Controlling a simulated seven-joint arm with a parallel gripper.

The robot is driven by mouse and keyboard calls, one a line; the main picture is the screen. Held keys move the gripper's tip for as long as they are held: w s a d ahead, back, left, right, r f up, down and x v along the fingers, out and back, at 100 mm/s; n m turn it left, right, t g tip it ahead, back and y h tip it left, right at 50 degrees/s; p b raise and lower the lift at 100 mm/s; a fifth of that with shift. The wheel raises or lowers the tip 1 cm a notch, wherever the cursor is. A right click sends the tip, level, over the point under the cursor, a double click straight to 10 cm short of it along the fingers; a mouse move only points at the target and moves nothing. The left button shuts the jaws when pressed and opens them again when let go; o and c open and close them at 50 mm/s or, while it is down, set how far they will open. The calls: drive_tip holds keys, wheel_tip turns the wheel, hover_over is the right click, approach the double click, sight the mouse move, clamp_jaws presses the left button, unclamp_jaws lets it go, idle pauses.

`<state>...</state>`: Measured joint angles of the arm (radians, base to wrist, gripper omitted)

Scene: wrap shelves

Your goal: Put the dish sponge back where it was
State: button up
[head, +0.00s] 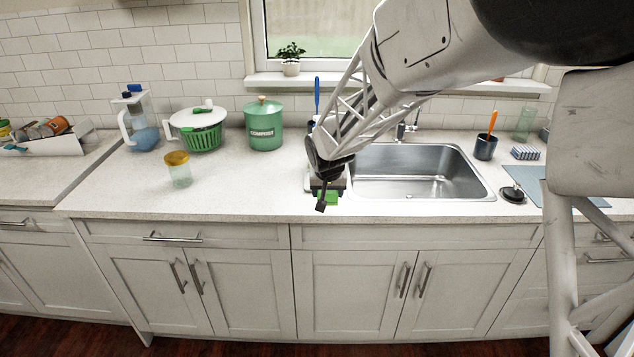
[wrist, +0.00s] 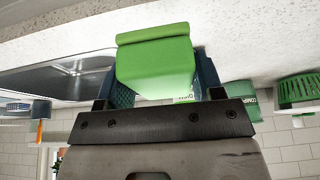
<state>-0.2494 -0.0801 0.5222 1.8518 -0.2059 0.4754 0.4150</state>
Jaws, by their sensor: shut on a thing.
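In the head view my gripper (head: 327,188) points down there and hides most of the sponge. I cannot tell whether the sponge touches the counter.
The steel sink (head: 420,172) lies just right of my gripper. A black stopper (head: 512,194) and striped block (head: 525,153) lie right. Counter between jar and gripper is clear.

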drive_tip(key=shift+s+d, duration=0.1)
drive_tip(key=shift+d, duration=0.1)
idle(0.3)
drive_tip(key=w+a, duration=0.1)
drive_tip(key=w, duration=0.4)
drive_tip(key=w+a+f, duration=0.1)
drive_tip(key=w, duration=0.4)
drive_tip(key=w+a, duration=0.1)
drive_tip(key=w, duration=0.4)
drive_tip(key=shift+w+a+f, duration=0.25)
drive_tip(key=shift+w, duration=0.05)
drive_tip(key=shift+f, duration=1.75)
drive_tip(key=shift+f, duration=0.1)
drive_tip(key=o, duration=0.9)
drive_tip(key=shift+f, duration=0.1)
